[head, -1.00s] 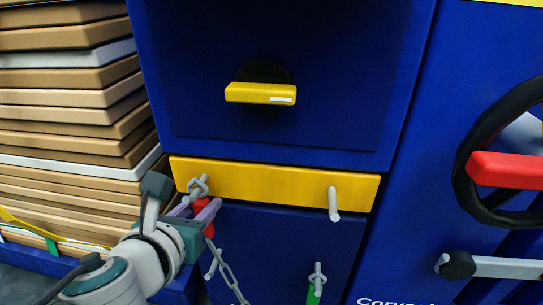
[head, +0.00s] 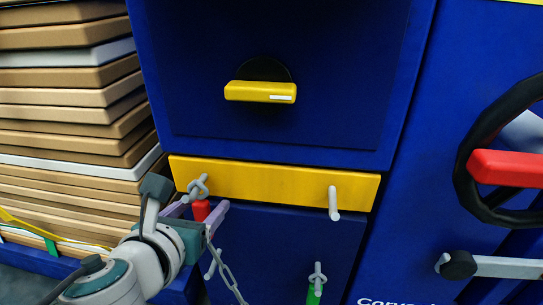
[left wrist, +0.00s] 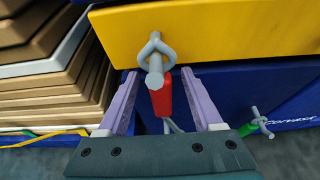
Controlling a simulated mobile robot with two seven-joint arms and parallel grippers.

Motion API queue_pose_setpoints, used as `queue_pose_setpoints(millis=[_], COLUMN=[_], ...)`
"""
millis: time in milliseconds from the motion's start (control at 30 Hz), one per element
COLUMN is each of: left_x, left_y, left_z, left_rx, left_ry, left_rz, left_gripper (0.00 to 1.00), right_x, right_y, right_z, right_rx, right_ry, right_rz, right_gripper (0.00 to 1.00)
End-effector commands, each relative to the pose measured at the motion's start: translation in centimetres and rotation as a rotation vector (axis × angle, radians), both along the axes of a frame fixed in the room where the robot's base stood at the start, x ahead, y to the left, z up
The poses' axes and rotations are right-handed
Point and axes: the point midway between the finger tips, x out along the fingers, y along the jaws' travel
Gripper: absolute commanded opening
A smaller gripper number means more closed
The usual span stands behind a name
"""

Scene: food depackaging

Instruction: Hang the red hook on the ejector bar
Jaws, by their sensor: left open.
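The red hook (head: 201,210) has a grey ring at its top. In the left wrist view the red hook (left wrist: 162,96) hangs below the yellow ejector bar (left wrist: 220,32), its ring around the grey peg (left wrist: 155,70) at the bar's left end. The yellow ejector bar (head: 265,182) runs across the blue machine. My left gripper (head: 193,212) is open, its purple fingers on either side of the red hook with visible gaps. It also shows in the left wrist view (left wrist: 160,85). A chain trails down from the hook. My right gripper is out of view.
A second grey peg (head: 334,203) at the bar's right end is bare. A green hook (head: 314,294) hangs lower down. A yellow handle (head: 260,92) is above the bar. Stacked cardboard (head: 70,110) stands left; a black wheel with a red handle (head: 505,168) is right.

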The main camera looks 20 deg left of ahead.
Motion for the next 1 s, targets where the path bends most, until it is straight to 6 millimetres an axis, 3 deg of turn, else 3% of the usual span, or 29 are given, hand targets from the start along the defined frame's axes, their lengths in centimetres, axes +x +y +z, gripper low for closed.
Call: queue_pose_setpoints(millis=[267, 700, 1000], left_x=[-1.8, -9.4, -10.8], left_y=[-0.4, -2.3, -2.6], left_z=[0.7, 3.9, 4.7], left_rx=[0.003, -0.001, -0.001], left_ry=[0.0, 0.003, 0.0], left_rz=[-0.001, -0.001, 0.002], left_gripper=[0.67, 0.67, 0.67], right_x=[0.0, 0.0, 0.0], right_y=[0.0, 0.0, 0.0], right_z=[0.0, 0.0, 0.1], right_rx=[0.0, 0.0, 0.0], right_ry=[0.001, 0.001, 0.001], right_rz=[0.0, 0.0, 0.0], right_gripper=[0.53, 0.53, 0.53])
